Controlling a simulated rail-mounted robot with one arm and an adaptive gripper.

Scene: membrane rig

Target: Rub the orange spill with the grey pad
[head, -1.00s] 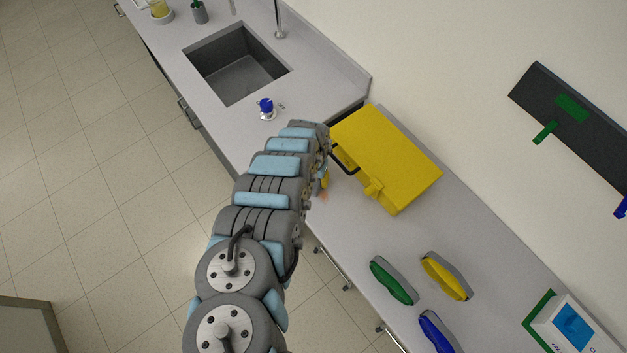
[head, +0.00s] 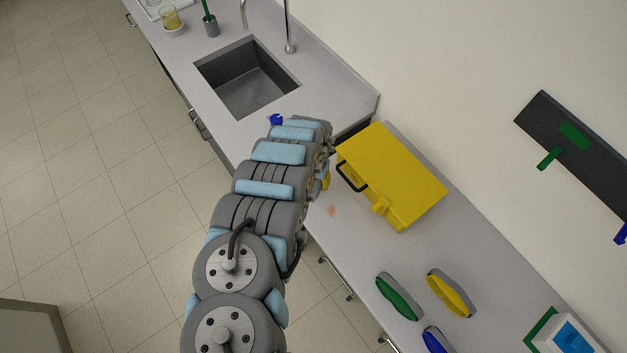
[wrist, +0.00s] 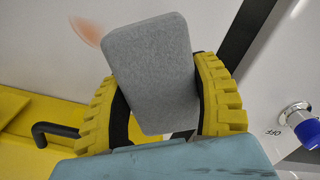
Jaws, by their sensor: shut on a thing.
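The grey pad (wrist: 152,70) is a flat rounded block held between the yellow fingers of my gripper (wrist: 165,105). The orange spill (head: 331,210) is a small faint smear on the light counter, near its front edge and left of the yellow case. It also shows in the wrist view (wrist: 87,32), beside the upper left corner of the pad and uncovered. In the head view my arm hides the pad and most of my gripper; only a bit of a yellow finger (head: 326,181) shows, just above the spill. Whether the pad touches the counter I cannot tell.
A yellow case (head: 395,178) with a black handle stands right of the spill. A blue-topped fitting (head: 276,119) and the sink (head: 247,78) lie beyond my gripper. Green (head: 399,297), yellow (head: 450,293) and blue (head: 437,341) brushes lie on the counter.

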